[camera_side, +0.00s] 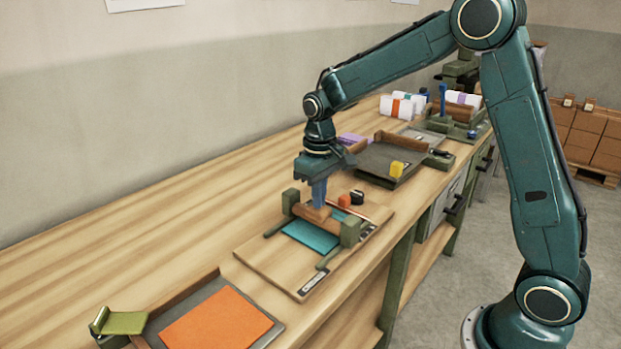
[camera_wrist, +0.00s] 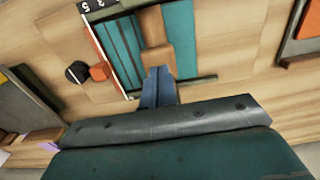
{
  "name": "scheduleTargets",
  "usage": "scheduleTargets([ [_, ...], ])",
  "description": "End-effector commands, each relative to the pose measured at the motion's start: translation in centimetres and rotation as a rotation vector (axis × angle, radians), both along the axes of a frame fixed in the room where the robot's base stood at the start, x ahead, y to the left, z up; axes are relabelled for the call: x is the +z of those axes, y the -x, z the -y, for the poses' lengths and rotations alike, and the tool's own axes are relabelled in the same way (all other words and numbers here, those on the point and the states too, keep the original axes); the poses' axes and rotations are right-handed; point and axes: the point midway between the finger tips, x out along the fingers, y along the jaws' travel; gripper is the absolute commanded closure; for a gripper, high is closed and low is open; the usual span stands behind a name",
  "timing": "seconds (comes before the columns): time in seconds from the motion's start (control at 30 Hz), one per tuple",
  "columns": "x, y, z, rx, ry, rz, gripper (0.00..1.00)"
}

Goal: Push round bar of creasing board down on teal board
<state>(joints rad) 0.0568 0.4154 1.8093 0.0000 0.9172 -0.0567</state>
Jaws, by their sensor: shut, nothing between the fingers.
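The creasing board (camera_side: 268,264) is a wooden base on the bench with green end blocks and a wooden round bar (camera_side: 307,213) between them. The teal board (camera_side: 311,237) lies flat on it, partly under the bar; it also shows in the wrist view (camera_wrist: 118,45). My gripper (camera_side: 318,203) is shut and empty, its blue fingers pointing down at the middle of the bar. In the wrist view the fingertips (camera_wrist: 158,70) meet the wooden piece (camera_wrist: 156,35) that crosses the teal board. I cannot tell how firmly they touch.
An orange sheet (camera_side: 217,318) lies in a tray at the front left, beside a green block (camera_side: 122,322). Orange and black pieces (camera_side: 350,199) sit just behind the bar. A dark tray with a yellow piece (camera_side: 397,169) stands farther back. The bench's left side is clear.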

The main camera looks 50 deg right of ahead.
Motion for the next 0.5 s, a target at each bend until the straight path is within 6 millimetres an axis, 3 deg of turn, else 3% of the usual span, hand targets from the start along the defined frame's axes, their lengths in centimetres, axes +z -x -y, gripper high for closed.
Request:
scheduleTargets([
  [0.5, -0.75, 0.01, 0.00, 0.000, 0.000, 0.000, 1.00],
])
